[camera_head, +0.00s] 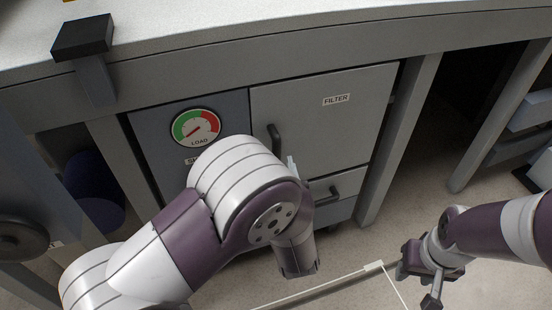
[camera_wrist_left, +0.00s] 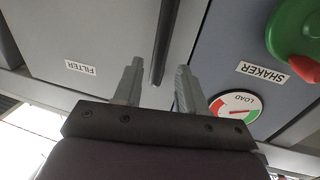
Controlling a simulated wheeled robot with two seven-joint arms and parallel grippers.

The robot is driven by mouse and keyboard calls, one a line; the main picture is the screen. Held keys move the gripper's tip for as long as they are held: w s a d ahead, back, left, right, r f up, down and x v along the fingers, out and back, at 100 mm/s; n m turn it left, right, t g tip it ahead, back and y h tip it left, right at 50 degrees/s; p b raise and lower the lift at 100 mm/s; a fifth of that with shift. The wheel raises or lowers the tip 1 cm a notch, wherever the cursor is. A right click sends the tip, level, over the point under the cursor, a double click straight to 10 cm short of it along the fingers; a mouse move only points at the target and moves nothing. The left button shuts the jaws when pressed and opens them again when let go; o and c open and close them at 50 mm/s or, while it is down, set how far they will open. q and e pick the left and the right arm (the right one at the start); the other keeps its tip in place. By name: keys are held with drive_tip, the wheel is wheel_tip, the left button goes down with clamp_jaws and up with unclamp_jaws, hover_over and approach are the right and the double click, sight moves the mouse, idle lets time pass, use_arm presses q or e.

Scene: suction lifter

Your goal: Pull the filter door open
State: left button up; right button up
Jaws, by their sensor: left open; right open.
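The filter door (camera_head: 325,125) is a grey panel labelled FILTER under the worktop, and it looks shut. Its dark vertical handle (camera_head: 275,140) is near its left edge. In the left wrist view the door (camera_wrist_left: 90,35) and label are upside down. My left gripper (camera_wrist_left: 160,68) is open there, and the handle (camera_wrist_left: 162,45) appears between its two fingers. I cannot tell whether they touch it or how deep it sits. In the head view my left arm hides most of that gripper. My right gripper (camera_head: 430,285) is open and away from the door, at the lower right.
Left of the door is a panel with a LOAD gauge (camera_head: 195,127); the left wrist view also shows a SHAKER label and a green and red knob (camera_wrist_left: 300,40). A drawer (camera_head: 340,186) is below the door. Grey table legs (camera_head: 398,140) stand right of it.

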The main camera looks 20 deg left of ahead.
sight(277, 155)
use_arm(q)
drive_tip(key=b+x, duration=0.1)
drive_tip(key=x, duration=0.4)
drive_tip(key=shift+w, duration=0.2)
drive_tip(key=shift+c, duration=0.3)
clamp_jaws()
